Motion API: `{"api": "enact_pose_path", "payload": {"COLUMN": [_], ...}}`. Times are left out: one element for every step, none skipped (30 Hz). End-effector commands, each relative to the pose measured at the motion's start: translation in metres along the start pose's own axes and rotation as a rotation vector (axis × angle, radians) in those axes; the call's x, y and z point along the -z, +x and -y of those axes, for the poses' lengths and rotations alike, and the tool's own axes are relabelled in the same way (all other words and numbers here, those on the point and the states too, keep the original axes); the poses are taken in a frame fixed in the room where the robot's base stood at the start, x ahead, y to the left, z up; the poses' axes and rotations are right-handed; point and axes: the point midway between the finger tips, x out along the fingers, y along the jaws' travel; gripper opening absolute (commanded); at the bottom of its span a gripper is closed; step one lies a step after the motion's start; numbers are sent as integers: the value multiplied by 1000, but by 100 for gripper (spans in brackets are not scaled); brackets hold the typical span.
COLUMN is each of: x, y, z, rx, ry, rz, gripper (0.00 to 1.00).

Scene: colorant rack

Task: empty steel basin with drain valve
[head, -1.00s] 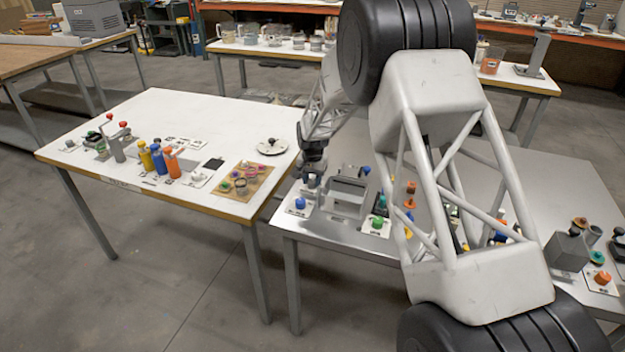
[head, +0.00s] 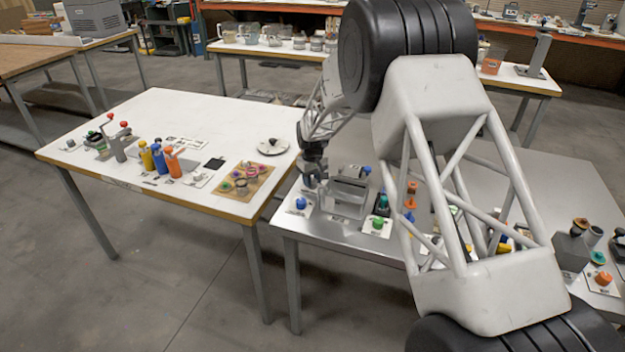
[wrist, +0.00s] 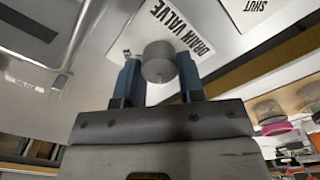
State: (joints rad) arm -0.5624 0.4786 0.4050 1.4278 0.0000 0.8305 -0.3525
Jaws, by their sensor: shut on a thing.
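In the wrist view, my gripper (wrist: 159,68) has its two blue-grey fingers on either side of a round grey knob (wrist: 158,58), shut on it. The knob sits beside a white plate with the printed label DRAIN VALVE (wrist: 178,28). Shiny steel, apparently the basin (wrist: 30,82), fills the left of that view. In the head view, the steel basin (head: 343,207) stands near the left edge of the steel table. My gripper (head: 310,182) is low at its left rear side. The knob and the basin's inside cannot be made out there.
A label reading SHUT (wrist: 256,6) shows in the wrist view. A blue knob (head: 301,203) and a green knob (head: 377,223) on white cards flank the basin. The white table (head: 190,110) with bottles is close on the left. My arm hides much of the steel table (head: 560,185).

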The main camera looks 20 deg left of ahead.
Motion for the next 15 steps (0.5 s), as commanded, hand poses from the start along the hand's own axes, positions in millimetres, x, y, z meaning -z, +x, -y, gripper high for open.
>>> {"api": "enact_pose_path", "payload": {"x": [0, 0, 0, 0, 0, 0, 0, 0, 0, 0, 0, 0, 0, 0, 0], "y": [-1, -1, -1, -1, -1, -1, -1, -1, -1, -1, -1, -1, -1, -1, -1], "z": [0, 0, 0, 0, 0, 0, 0, 0, 0, 0, 0, 0, 0, 0, 0], "rx": [0, 0, 0, 0, 0, -1, -1, -1, -1, -1, -1, -1, -1, -1, -1], "ry": [-19, -30, -44, -52, -59, -67, -72, -75, -78, -80, -81, -82, -82, -82, -82], "rz": [-1, -1, -1, -1, -1, -1, -1, -1, -1, -1, -1, -1, -1, -1, -1], "gripper": [12, 12, 12, 12, 12, 12, 12, 12, 12, 12, 12, 12, 12, 12, 12]}}
